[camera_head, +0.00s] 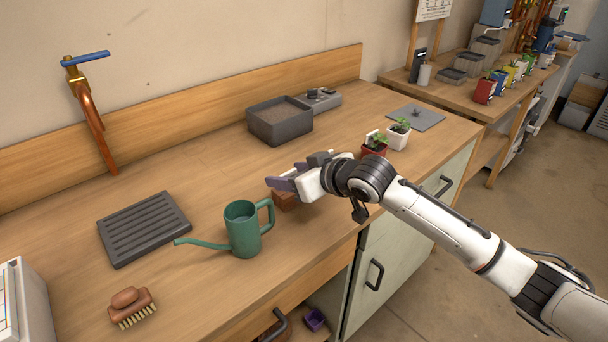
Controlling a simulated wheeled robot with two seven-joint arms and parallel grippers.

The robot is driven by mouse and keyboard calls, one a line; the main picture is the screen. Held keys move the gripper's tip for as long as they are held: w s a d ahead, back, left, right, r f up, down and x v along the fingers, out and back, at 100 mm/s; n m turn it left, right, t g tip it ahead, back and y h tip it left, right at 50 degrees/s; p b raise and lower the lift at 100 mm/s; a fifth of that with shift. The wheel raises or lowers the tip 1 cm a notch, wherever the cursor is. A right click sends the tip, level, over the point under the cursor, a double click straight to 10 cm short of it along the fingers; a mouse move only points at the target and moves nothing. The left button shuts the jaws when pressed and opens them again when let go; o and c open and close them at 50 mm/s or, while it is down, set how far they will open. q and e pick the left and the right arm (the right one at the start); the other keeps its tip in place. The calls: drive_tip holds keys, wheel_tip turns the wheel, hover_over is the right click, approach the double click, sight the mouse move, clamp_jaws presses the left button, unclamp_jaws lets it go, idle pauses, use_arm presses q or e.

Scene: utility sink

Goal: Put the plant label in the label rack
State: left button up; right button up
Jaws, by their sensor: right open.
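My right gripper (280,178) is open above the worktop, its fingers pointing left. A small reddish-brown block (286,202) sits just below the fingers, partly covered by them; it may be the label rack, but I cannot tell. A small white piece that looks like the plant label (371,136) shows at the plant in the dark red pot (373,152), to the right of the gripper. I see nothing between the fingers, though this part is small. My left gripper is not in view.
A green watering can (243,230) stands left of the gripper. A grey slatted tray (144,228), a brush (131,306), a soil tray (279,121) and a white pot (398,137) are on the worktop (205,180). A blue-handled tap (88,110) rises at the back left.

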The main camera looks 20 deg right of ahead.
drive_tip(key=v, duration=1.1)
drive_tip(key=shift+s, duration=0.2)
